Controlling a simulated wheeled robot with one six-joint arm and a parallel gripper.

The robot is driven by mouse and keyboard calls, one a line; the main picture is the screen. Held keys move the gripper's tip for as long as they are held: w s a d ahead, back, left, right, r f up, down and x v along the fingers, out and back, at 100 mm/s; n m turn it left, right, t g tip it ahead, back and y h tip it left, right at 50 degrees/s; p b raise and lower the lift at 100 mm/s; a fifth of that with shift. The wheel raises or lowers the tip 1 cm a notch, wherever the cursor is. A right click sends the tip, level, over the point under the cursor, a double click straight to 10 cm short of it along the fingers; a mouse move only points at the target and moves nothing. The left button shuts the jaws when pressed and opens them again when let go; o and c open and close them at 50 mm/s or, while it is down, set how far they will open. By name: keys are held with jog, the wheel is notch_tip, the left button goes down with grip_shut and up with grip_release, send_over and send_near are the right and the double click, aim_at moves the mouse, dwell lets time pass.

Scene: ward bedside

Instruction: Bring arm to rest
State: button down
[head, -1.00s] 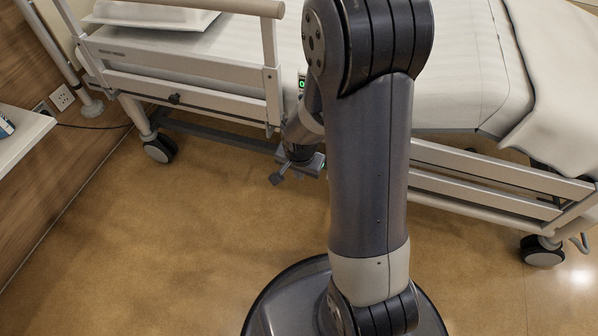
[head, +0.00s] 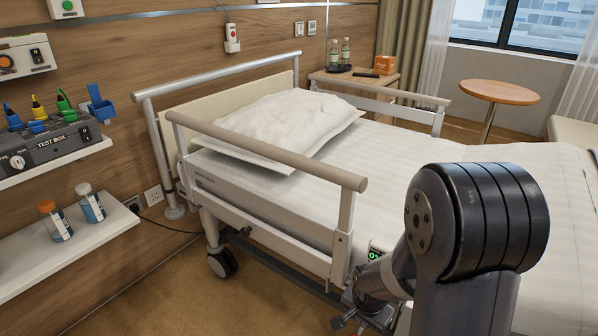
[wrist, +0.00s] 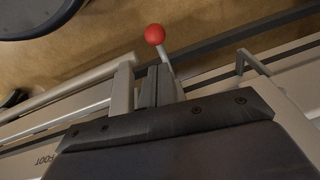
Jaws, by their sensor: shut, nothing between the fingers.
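My arm stands at the lower right of the head view, its large dark joint in front of the bed. My gripper (head: 345,322) is low at the bottom of the head view, beside the bed's near side. In the wrist view, the two dark fingers of my gripper (wrist: 157,86) are together with nothing between them. The fingers point toward the floor and the bed's side frame. Part of my gripper is hidden at the lower edge of the head view.
The bed rail (head: 265,152) is close to my arm. A red knob (wrist: 155,34) on a rod shows just past my fingers; I cannot tell whether they touch. A wall shelf (head: 75,240) with two bottles is at left. Floor (head: 150,300) is clear between shelf and bed.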

jog(key=shift+p+v, duration=0.5)
jog(key=shift+v, duration=1.55)
jog(key=shift+f, duration=0.15)
